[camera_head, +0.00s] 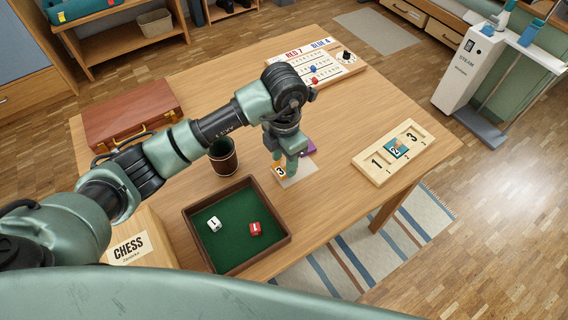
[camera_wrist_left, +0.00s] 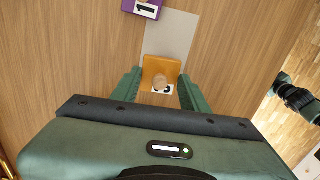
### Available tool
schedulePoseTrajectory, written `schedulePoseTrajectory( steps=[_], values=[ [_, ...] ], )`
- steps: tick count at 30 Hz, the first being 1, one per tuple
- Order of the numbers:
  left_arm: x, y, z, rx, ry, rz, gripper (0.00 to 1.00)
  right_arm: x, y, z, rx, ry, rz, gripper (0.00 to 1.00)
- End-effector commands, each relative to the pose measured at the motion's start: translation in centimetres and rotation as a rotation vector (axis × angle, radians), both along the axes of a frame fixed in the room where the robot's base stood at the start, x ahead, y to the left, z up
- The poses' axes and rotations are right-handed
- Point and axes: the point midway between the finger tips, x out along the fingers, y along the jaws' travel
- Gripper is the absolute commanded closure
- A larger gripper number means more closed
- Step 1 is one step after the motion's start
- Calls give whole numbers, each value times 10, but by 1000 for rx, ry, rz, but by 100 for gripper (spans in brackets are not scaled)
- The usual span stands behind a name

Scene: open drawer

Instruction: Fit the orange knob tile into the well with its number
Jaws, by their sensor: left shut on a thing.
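The orange knob tile (camera_head: 279,171) bears a black 3. It is at the pale mat on the table; I cannot tell whether it touches the mat. My left gripper (camera_head: 287,168) points down over it. In the left wrist view the fingers (camera_wrist_left: 160,88) are shut on the knob of the orange tile (camera_wrist_left: 160,66), partly hiding its number. The wooden well board (camera_head: 372,174) lies to the right, with wells marked 1 and 3 empty and a blue tile (camera_head: 397,148) with a 2 in the middle.
A purple tile (camera_head: 308,153) with a 1 lies beside the mat (camera_head: 302,176). A dark cup (camera_head: 223,158), a green dice tray (camera_head: 187,212), a brown case (camera_head: 130,112) and a scoreboard (camera_head: 340,75) stand around. The table between mat and board is clear.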

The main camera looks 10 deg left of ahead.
Motion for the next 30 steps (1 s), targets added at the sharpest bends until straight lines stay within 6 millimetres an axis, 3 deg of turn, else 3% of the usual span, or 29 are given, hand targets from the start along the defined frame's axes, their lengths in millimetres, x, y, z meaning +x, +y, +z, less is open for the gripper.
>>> schedulePoseTrajectory(
  steps=[12, 18, 24, 30],
  values=[
    [2, 1, 104, 1, -9, -1, 94, 3, 0, -2, 0, -4, 0, 64],
    [1, 1, 144, 2, -6, 0, 94, 3, 0, 2, 0, -5, 0, 64],
    [1, 0, 168, 2, -3, 1, 94, 3, 0, 2, 0, -5, 0, 64],
    [0, 0, 177, 1, -1, 0, 94, 3, -1, 3, -1, -5, 0, 64]
  ],
)
